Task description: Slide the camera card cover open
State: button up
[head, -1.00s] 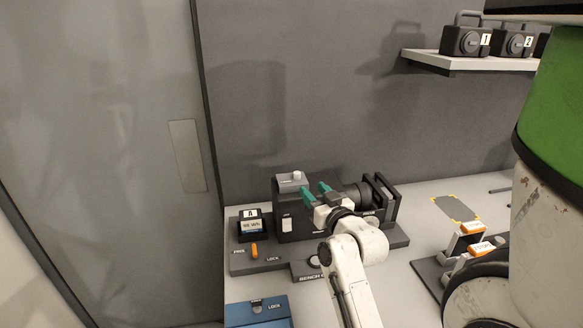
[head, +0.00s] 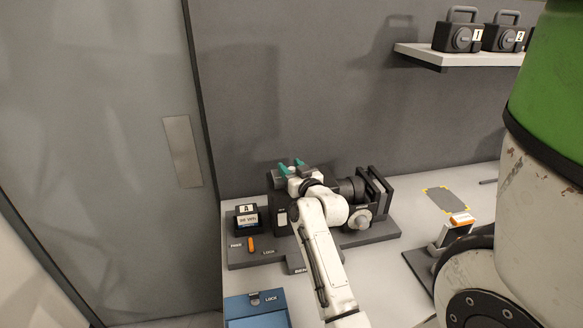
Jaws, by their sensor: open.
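The dark camera (head: 371,189) stands on a dark grey bench plate (head: 385,233) at the middle of the table, with its lens end to the right. My gripper (head: 292,165) has teal fingers, open and apart, at the top of the camera's left part, near its grey top piece. Whether the fingers touch the camera I cannot tell. A pale patch (head: 282,219) shows on the camera's front side, left of my arm; whether it is the card cover I cannot tell. My wrist and forearm hide much of the camera's front.
A small dark block labelled A (head: 246,216) and an orange lever (head: 251,245) sit on the plate's left. A blue case (head: 256,307) is at the front left. A yellow-marked grey patch (head: 445,199) lies right. A shelf (head: 470,57) holds numbered dark units (head: 459,36).

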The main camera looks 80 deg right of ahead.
grip_shut()
dwell(0.4)
